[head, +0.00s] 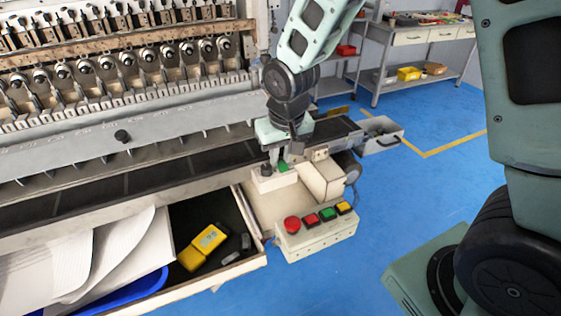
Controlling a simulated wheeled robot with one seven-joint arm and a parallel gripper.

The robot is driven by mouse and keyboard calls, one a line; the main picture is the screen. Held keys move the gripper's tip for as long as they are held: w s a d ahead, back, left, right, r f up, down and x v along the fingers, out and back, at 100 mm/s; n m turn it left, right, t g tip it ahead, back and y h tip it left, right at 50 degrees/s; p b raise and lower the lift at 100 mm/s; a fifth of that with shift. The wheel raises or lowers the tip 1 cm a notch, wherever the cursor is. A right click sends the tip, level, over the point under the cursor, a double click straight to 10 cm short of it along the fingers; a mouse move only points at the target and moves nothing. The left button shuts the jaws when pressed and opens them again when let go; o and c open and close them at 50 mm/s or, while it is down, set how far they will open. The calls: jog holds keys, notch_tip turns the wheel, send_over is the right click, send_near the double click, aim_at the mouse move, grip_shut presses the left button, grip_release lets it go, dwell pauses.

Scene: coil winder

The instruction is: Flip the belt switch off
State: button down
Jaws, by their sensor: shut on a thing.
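The belt switch (274,181) appears to be the small pale box at the right end of the machine's front, beside the dark belt (160,172). A small green part shows on top of it. My gripper (277,164) points down onto the top of this box and is shut on the switch's small top part. The gripper hides most of that part, so the position of the switch cannot be read.
A control box (318,236) with red, green and yellow buttons stands just in front. An open drawer (258,262) at the lower left holds a yellow object (209,239). A grey bin (382,140) sits at the belt's far end.

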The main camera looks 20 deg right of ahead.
dwell(0.3)
jog(key=c, duration=1.6)
grip_release()
jog(key=shift+o, duration=0.2)
jog(key=s+r, duration=0.2)
jog(key=r, duration=0.6)
jog(key=s+r, duration=0.1)
jog(key=r, duration=0.8)
jog(key=shift+s, duration=0.4)
jog(key=s+a+f+n, duration=0.2)
jog(key=s+f, duration=0.1)
jog(key=s, duration=0.3)
jog(key=s+a+f+n+g, duration=0.1)
jog(key=s+a+f+n, duration=0.2)
jog(key=s, duration=0.4)
jog(key=s+a+f+n+g, duration=0.1)
jog(key=s+a+f+n, duration=0.1)
jog(key=s, duration=0.5)
jog(key=shift+a+f+n+y, duration=0.3)
jog(key=shift+a+f, duration=0.25)
jog(key=shift+f, duration=0.25)
